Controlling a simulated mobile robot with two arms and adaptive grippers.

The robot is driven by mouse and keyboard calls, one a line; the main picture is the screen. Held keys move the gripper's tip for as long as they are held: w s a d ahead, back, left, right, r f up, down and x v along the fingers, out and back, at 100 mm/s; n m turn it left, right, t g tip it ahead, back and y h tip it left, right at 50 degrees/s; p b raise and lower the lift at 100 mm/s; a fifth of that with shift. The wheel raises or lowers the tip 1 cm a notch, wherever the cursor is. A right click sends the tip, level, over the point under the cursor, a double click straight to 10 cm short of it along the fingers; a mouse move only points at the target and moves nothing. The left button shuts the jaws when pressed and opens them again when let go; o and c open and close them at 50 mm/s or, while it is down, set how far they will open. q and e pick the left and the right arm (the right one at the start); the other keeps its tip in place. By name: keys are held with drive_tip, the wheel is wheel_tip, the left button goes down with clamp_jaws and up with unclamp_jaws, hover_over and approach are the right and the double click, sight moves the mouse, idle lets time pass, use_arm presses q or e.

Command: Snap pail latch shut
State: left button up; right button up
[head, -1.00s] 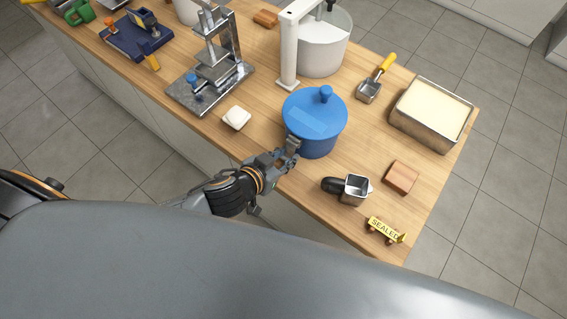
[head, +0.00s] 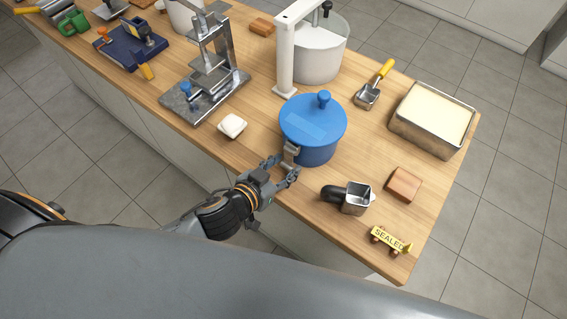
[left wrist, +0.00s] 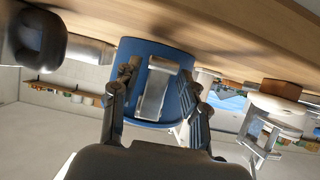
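The blue pail (head: 312,140) stands on the wooden counter with its blue lid on. A grey metal latch (head: 291,153) is on its near side. In the left wrist view the pail (left wrist: 138,58) is ahead and the latch (left wrist: 155,96) shows as a silver plate over its wall. I cannot tell whether the latch is fastened. My left gripper (head: 284,169) is open and empty just in front of the latch. In the left wrist view its fingers (left wrist: 158,75) stand apart on both sides of the latch. My right gripper is not in view.
A black-handled metal cup (head: 355,199), a wooden block (head: 404,184) and a yellow "SEALED" sign (head: 389,241) are right of the pail. A white lump (head: 232,126) and a metal press (head: 212,75) are left. A white pot (head: 318,55) stands behind; a filled metal tray (head: 432,118) is far right.

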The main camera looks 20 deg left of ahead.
use_arm(q)
drive_tip(key=shift+w+r, duration=0.1)
drive_tip(key=shift+r, duration=0.1)
drive_tip(key=v, duration=1.2)
drive_tip(key=shift+f, duration=0.15)
